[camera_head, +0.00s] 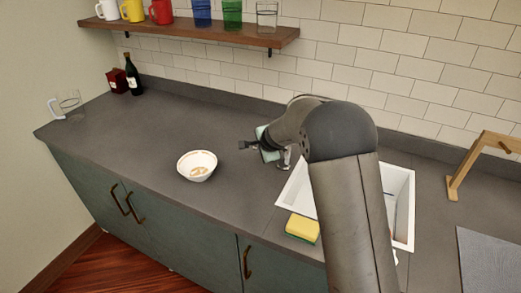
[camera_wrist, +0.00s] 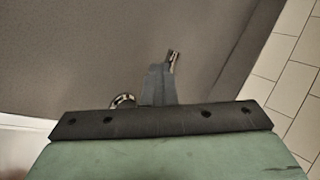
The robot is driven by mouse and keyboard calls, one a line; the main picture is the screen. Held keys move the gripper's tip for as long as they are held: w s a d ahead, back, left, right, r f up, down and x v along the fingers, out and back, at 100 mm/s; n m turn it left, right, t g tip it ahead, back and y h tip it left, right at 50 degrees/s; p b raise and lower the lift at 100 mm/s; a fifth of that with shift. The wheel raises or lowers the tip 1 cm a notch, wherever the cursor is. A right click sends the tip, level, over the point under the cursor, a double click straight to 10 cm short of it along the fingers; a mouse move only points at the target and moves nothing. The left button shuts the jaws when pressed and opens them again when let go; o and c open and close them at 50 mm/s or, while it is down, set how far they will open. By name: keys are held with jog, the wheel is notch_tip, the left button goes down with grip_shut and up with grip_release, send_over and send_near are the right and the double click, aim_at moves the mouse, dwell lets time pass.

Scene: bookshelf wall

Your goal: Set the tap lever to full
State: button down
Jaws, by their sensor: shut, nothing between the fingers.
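The tap (camera_head: 285,160) is a small chrome fitting at the left edge of the white sink (camera_head: 404,225), partly hidden by my wrist and arm. My gripper (camera_head: 246,145) is just left of and above it, pointing left over the counter. In the wrist view my gripper (camera_wrist: 159,82) is shut and empty. A chrome bar, seemingly the tap lever (camera_wrist: 173,58), shows right by the fingertips; I cannot tell whether they touch. A curved chrome part of the tap (camera_wrist: 123,100) shows to the left of the fingers, partly hidden by the gripper body.
A white bowl (camera_head: 197,166) stands on the counter left of the tap. A yellow sponge (camera_head: 302,228) lies at the sink's front left. A wooden stand (camera_head: 464,170) is at right. A bottle (camera_head: 133,75) and glass jug (camera_head: 69,103) are far left. The left counter is mostly clear.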

jog(key=shift+a, duration=0.1)
jog(key=shift+s, duration=0.5)
jog(key=s+r, duration=0.8)
jog(key=s, duration=0.1)
jog(key=shift+s+r+b, duration=0.15)
jog(key=shift+s+b, duration=0.1)
jog(key=shift+b, duration=0.05)
